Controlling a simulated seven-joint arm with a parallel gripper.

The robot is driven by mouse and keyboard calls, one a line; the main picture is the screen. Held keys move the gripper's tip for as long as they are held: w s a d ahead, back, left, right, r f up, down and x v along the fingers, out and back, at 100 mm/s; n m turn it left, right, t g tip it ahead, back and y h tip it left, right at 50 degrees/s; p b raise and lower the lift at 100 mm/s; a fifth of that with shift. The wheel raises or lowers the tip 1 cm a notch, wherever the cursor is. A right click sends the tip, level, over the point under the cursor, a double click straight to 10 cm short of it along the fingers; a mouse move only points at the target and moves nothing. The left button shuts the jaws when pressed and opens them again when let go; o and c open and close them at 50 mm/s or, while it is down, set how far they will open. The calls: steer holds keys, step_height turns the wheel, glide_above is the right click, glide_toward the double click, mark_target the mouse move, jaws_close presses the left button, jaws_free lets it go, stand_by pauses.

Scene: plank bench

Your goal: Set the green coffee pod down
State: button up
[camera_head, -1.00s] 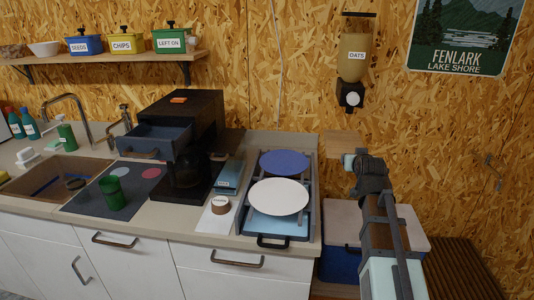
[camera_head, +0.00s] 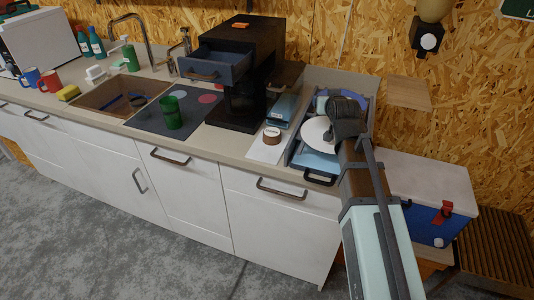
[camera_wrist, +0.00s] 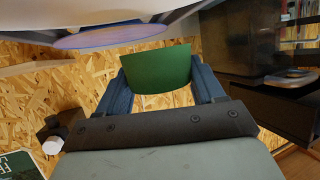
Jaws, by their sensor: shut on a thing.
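The green coffee pod (camera_wrist: 162,72) shows in the wrist view between the two blue fingers of my gripper (camera_wrist: 160,85), which is shut on it. In the head view my wrist (camera_head: 346,118) is over the rack with the plates and hides the pod. In the wrist view a blue-purple plate (camera_wrist: 120,33) and a pale surface show at the top edge, and dark shapes show at the right. I cannot tell whether the pod touches anything besides the fingers.
A white plate (camera_head: 314,134) lies in the blue rack, partly behind my arm. The black coffee machine (camera_head: 258,42) has its blue drawer (camera_head: 225,66) pulled out. A green cup (camera_head: 172,112) stands on the dark mat (camera_head: 150,122). A blue cooler box (camera_head: 428,224) stands right of the counter.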

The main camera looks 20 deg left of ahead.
steer(key=shift+n+g+y, duration=0.5)
steer(key=shift+n+y, duration=0.4)
steer(key=s+a, duration=0.2)
steer(key=a, duration=0.2)
steer(key=s+a+f, duration=0.1)
steer(key=s+a, duration=0.1)
steer(key=a, duration=0.3)
steer(key=s+a, duration=0.2)
steer(key=a, duration=0.3)
steer(key=shift+s+a+f, duration=0.2)
steer(key=shift+s+f, duration=0.15)
steer(key=shift+s, duration=0.05)
steer(key=s+a+f, duration=0.2)
steer(key=s+a, duration=0.5)
steer(key=a, duration=0.1)
step_height(320, 180, up, 2)
steer(key=r+m+h, duration=0.1)
steer(key=m+h, duration=0.9)
steer(key=h, duration=0.1)
glide_above(267, 153)
steer(key=shift+s+f+t, duration=0.1)
steer(key=shift+f+t, duration=0.15)
steer(key=shift+t, duration=0.15)
steer(key=shift+f, duration=4.8)
steer(key=shift+f, duration=0.15)
steer(key=o, duration=1)
